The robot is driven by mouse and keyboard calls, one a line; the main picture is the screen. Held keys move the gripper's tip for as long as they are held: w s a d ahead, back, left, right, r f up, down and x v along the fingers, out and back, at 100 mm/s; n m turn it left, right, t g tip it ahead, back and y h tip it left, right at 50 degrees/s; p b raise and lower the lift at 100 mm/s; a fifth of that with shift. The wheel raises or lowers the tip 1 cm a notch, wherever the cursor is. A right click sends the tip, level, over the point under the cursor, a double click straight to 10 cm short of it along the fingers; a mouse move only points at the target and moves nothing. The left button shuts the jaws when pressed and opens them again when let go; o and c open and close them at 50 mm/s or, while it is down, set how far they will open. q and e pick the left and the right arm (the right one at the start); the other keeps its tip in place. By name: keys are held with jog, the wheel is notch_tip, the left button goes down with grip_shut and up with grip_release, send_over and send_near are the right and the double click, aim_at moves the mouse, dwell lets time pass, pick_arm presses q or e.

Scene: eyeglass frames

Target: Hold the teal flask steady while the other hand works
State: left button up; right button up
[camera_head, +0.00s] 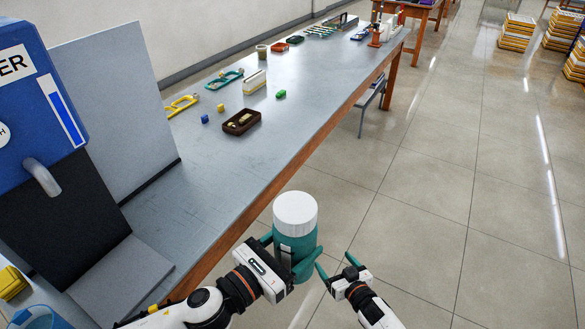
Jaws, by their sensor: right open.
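The teal flask (301,240) has a white lid and stands upright in the lower middle of the head view, in front of the table's edge and above the floor. My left gripper (290,252) comes in from the left and is shut on the flask's body, its teal fingers on either side. The lower part of the flask is partly hidden by the gripper. My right gripper (337,265) is open and empty, just right of the flask. Its left finger is close to the flask; I cannot tell whether they touch.
The long grey table (215,175) holds a dark brown tray (241,122), a green block (281,94), blue and yellow blocks, and eyeglass frames (224,80). A blue machine (35,90) stands at the left. The tiled floor at right is clear; yellow-edged stacks (516,32) stand far off.

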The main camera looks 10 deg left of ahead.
jog(key=w+a+r+n+g+y, duration=0.15)
jog(key=a+r+n+y, duration=0.35)
jog(key=r, duration=0.6)
jog(key=w+a+r+n+g+y, duration=0.1)
jog(key=a+r+n+g+y, duration=0.2)
jog(key=a+r, duration=0.55)
jog(key=w+a+r+n+g+y, duration=0.1)
jog(key=a+r+n+g+y, duration=0.2)
jog(key=r, duration=1.1)
jog(key=s+a+r+n+g+h, duration=0.1)
jog(key=s+a+r+n+g, duration=0.5)
jog(key=s+r+n+g, duration=0.45)
notch_tip(320, 180, up, 3)
jog(key=t+h, duration=0.5)
jog(key=h, duration=1.3)
send_over(293, 207)
jog(key=shift+a, duration=0.1)
jog(key=shift+f, duration=0.2)
notch_tip(293, 207, down, 7)
jog(key=shift+f, duration=0.15)
